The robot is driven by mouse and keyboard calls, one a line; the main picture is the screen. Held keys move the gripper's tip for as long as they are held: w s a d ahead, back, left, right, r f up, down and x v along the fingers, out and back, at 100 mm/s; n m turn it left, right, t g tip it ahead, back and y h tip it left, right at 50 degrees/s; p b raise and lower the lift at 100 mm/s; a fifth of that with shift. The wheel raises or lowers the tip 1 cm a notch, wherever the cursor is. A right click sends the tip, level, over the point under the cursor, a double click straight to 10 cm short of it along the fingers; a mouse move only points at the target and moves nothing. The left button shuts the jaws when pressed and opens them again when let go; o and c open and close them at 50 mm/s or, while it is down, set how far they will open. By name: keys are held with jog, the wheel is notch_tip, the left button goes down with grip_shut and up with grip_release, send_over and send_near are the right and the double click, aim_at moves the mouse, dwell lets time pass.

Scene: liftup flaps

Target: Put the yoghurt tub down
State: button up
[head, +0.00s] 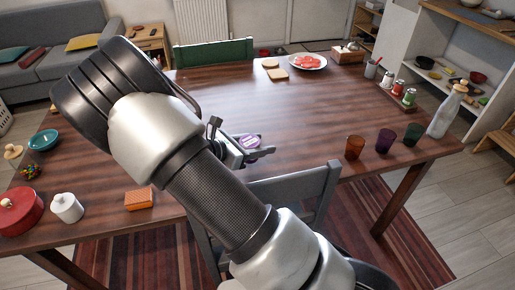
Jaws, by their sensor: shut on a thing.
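The yoghurt tub (250,141) has a purple-and-white lid and shows just past my arm, near the front middle of the wooden table (290,113). My gripper (250,149) is shut on the tub, with a dark finger on its near side. My arm hides part of the gripper and the lower part of the tub. I cannot tell whether the tub touches the table top.
Bare table lies right of and beyond the tub. Coloured cups (385,140) and a bottle (447,108) stand at the right. An orange block (139,199), a white pot (67,208) and a red pot (19,211) are at the left. A grey chair (300,195) stands in front.

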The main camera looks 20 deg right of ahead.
jog(key=s+a+r+n+t+y+p, duration=0.1)
jog(key=s+a+r+p, duration=0.1)
jog(key=r+p, duration=0.7)
jog(key=s+a+r+n+t+y+p, duration=0.1)
jog(key=s+r+n+t+p, duration=0.1)
jog(key=r+p, duration=0.8)
jog(key=s+p, duration=0.1)
jog(key=p, duration=0.2)
jog(key=shift+s+a+r+t, duration=0.15)
jog(key=shift+s+a+t, duration=0.15)
jog(key=shift+s+a, duration=0.05)
